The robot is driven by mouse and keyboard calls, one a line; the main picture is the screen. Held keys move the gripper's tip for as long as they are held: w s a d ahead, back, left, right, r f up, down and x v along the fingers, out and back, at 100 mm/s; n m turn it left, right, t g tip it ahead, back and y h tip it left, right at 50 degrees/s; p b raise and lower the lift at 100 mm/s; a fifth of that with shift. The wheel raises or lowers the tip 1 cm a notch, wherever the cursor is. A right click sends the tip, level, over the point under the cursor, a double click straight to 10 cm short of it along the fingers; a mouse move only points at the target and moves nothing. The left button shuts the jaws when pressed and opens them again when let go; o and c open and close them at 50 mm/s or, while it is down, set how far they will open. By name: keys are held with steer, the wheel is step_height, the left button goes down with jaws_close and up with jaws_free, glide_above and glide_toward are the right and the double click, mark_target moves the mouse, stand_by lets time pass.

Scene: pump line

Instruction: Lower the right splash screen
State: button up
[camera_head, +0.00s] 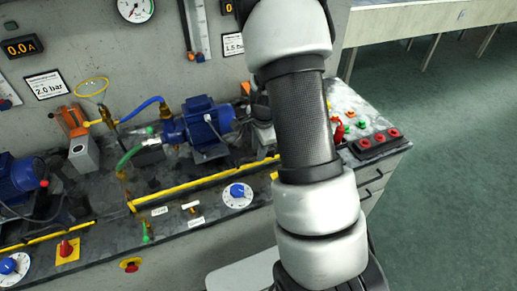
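A long yellow-edged strip (205,183) runs along the bench in front of the right blue pump (203,124). It looks like the edge of the right splash screen. Its right end passes behind my arm, and I cannot tell whether the screen is raised or lowered. A similar yellow strip (45,237) lies to the left, in front of the left pump. My white and black arm rises across the right middle of the picture and hides part of the bench. My gripper is not seen.
The bench front carries a blue dial (237,194), a red knob on a yellow plate (67,249) and a red button (131,265). A box with red buttons (375,142) sits at the right end. Green floor (450,170) is clear to the right.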

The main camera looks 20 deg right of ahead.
jaws_close()
step_height(320, 180, down, 4)
steer(key=b, duration=0.3)
steer(key=shift+s+f, duration=0.1)
steer(key=shift+f, duration=0.05)
jaws_free()
steer(key=shift+f, duration=0.1)
steer(key=shift+r, duration=0.2)
